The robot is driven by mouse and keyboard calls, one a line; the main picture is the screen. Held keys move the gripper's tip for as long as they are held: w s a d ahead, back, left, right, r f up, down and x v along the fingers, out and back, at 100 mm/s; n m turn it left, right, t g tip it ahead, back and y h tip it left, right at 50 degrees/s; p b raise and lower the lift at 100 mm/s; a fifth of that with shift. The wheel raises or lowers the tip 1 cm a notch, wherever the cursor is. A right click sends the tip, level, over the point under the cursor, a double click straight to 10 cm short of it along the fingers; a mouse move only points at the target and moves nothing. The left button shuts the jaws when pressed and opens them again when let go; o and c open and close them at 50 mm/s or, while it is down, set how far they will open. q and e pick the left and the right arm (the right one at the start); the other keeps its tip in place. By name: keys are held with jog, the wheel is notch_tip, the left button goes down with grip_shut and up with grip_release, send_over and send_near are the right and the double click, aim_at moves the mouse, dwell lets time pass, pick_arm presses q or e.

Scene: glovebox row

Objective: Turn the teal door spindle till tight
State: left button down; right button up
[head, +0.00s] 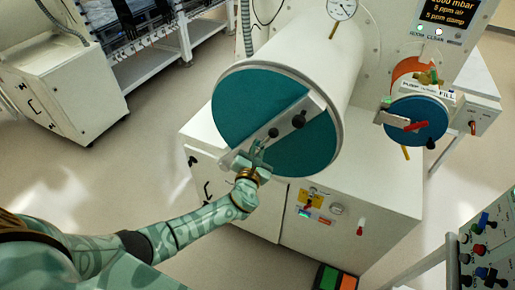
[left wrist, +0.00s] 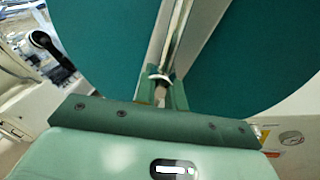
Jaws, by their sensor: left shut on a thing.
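The large teal door (head: 245,98) closes the front of a white cylinder, and it fills much of the left wrist view (left wrist: 105,45). A pale crossbar (head: 313,105) runs diagonally across it. The dark spindle hub (head: 298,121) sits near the door's middle, with another dark knob (head: 273,133) lower left along the bar. My left gripper (head: 257,155) is at the bar's lower left part. In the left wrist view its fingers (left wrist: 163,95) are shut on a slim metal handle bar (left wrist: 179,35). The grasp is partly hidden in the head view. My right gripper is out of view.
A smaller blue door (head: 419,132) with a red handle stands at the right. A gauge (head: 342,9) is above the cylinder. A white cabinet (head: 345,225) lies below, and a control panel (head: 485,245) is at the lower right.

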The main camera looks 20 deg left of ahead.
pick_arm(q)
jog(key=shift+f, duration=0.1)
jog(key=c, duration=1.5)
grip_release()
jog(key=shift+c, duration=0.2)
jog(key=s+d, duration=0.3)
jog(key=s, duration=1.3)
